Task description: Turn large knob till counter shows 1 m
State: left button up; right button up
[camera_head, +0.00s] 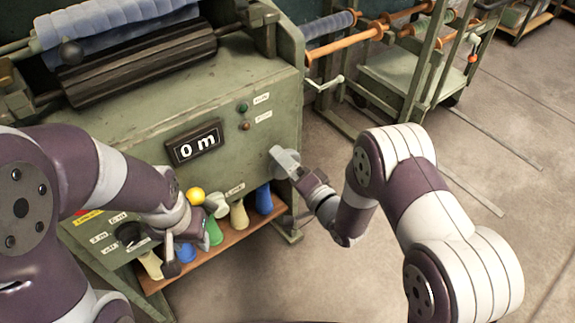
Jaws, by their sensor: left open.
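The counter (195,145) on the green machine's front reads "0 m". A large black knob (129,233) sits on the lower left panel among small white labels. My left gripper (181,250) is open, pointing down just right of the knob and apart from it in the picture. My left forearm crosses in front of the panel above the knob. My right gripper (287,163) is by the machine's right front edge, away from the knob. Its fingers are seen too edge-on to tell whether they are open.
A yellow ball (196,196) shows beside my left wrist. Below, a brown shelf (215,246) holds several coloured cones. A dark roller (140,62) and blue fabric (115,22) lie on top. A rack (405,75) stands at the back right; the floor at right is clear.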

jog(key=p+v, duration=0.3)
jog(key=v, duration=0.9)
jog(key=shift+s+d, duration=0.15)
jog(key=shift+s, duration=0.15)
